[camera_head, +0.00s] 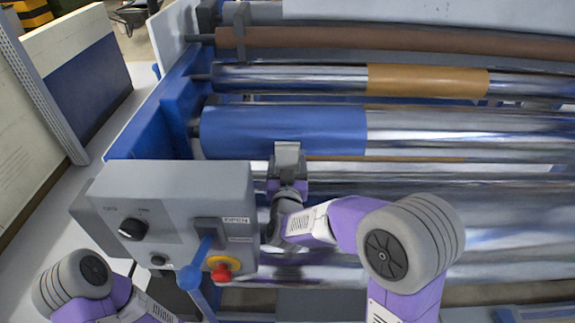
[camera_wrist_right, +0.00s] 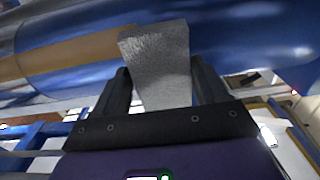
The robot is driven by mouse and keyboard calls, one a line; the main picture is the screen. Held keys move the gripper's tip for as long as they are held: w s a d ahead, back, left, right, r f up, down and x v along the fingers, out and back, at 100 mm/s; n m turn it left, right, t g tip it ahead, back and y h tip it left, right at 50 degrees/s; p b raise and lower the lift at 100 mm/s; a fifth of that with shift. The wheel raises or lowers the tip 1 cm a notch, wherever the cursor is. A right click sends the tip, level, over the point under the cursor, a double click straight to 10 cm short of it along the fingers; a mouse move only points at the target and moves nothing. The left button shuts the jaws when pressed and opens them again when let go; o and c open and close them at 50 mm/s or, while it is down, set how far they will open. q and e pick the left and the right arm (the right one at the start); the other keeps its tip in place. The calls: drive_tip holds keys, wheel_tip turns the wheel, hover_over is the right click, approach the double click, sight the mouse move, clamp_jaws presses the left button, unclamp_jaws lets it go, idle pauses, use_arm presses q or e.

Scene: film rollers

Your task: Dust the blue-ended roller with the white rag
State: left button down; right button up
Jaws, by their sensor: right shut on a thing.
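The blue-ended roller (camera_head: 260,128) lies across the machine, with a blue left end and a shiny metal length to its right. A blue curved surface (camera_wrist_right: 245,45) fills the upper right wrist view. My right gripper (camera_head: 288,182) is shut on the rag (camera_head: 287,155), which looks pale grey and stands up from the fingers at the lower edge of the blue end. The rag also shows between the fingers in the right wrist view (camera_wrist_right: 162,65). I cannot tell whether it touches the roller. My left arm shows at the lower left, but its gripper is out of view.
A tan-banded roller (camera_head: 428,80) and a brown roller (camera_head: 400,42) lie behind. More shiny rollers (camera_head: 430,185) lie in front. A grey control box (camera_head: 180,205) with a blue lever (camera_head: 197,272) and red button (camera_head: 221,272) stands left of my right gripper. A blue frame (camera_head: 155,125) bounds the left.

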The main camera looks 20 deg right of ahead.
sight(302, 152)
drive_tip(key=shift+x, duration=0.95)
drive_tip(key=shift+s+d+b, duration=0.3)
drive_tip(key=shift+d+b, duration=0.05)
drive_tip(key=shift+d, duration=0.6)
drive_tip(key=shift+s+d+b, duration=0.3)
drive_tip(key=shift+d+b, duration=0.05)
drive_tip(key=shift+d, duration=0.65)
drive_tip(key=shift+w+a+r, duration=0.1)
drive_tip(key=shift+w+a, duration=0.1)
drive_tip(key=shift+a, duration=0.45)
drive_tip(key=shift+w+a, duration=0.2)
drive_tip(key=shift+a, duration=0.5)
drive_tip(key=shift+w+a+r, duration=0.1)
drive_tip(key=shift+w+a, duration=0.15)
drive_tip(key=shift+a, duration=0.4)
drive_tip(key=shift+s+a, duration=0.1)
